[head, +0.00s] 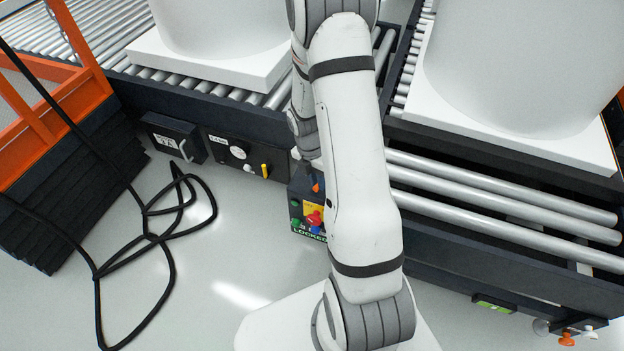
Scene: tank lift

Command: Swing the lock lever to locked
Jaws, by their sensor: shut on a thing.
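The lock box (294,194) is a dark control box on the front of the conveyor, partly hidden behind my arm. A short orange handle (315,185), which looks like the lock lever, shows at the top of the box against my arm's edge. My gripper (311,172) is at this handle, just below my wrist, and shut on it. Its fingers are mostly hidden by my arm, and the lever's exact angle cannot be told.
Roller conveyors (500,211) run behind, bearing large white tanks on white bases (205,60). A panel with a yellow switch (266,171) is left of the box. Black cable (150,240) loops over the left floor near an orange rail (45,125).

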